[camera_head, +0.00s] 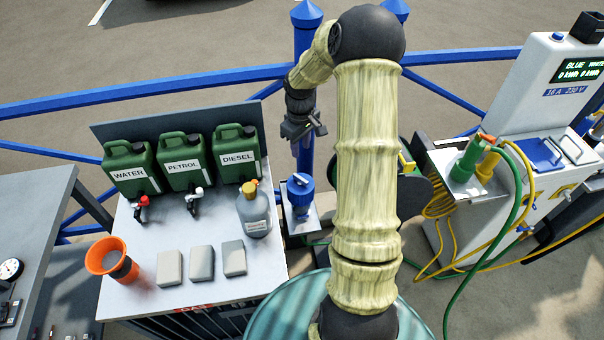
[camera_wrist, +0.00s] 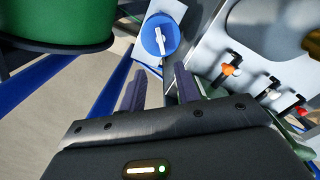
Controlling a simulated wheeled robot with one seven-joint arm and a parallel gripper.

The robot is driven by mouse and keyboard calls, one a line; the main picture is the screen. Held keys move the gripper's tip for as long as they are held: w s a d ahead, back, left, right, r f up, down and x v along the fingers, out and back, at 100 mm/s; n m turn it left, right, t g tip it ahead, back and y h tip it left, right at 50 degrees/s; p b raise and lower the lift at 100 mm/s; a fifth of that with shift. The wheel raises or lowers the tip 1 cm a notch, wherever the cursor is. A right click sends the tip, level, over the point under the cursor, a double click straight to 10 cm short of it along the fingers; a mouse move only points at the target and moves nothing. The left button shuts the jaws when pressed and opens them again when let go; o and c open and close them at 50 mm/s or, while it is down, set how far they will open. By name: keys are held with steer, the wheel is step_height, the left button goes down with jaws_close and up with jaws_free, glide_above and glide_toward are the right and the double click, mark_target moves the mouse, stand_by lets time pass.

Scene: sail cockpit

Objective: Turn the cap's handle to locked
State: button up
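The blue round cap (camera_head: 300,187) stands on a small pale plate just right of the canister table. In the wrist view, the cap (camera_wrist: 160,35) is at the top centre, beyond the fingertips, with a white bar handle (camera_wrist: 160,40) across its face. The handle runs nearly up and down in that picture, leaning slightly. Lock markings cannot be read. My gripper (camera_head: 303,130) hangs behind and above the cap in the head view. In the wrist view, my gripper (camera_wrist: 160,78) has its two dark fingers apart with nothing between them. It does not touch the cap.
Green canisters (camera_head: 185,162) and a grey bottle (camera_head: 254,212) stand on the table to the left. A blue post (camera_head: 306,35) and rail (camera_head: 200,78) lie close behind my gripper. A charging pillar (camera_head: 535,90) with cables stands right. Small coloured fittings (camera_wrist: 230,70) show right of my fingers.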

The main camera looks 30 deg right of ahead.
mark_target(301, 178)
step_height(301, 178, down, 14)
steer(key=shift+s+r+p, duration=0.15)
steer(key=shift+r+p, duration=0.1)
steer(key=shift+p, duration=0.3)
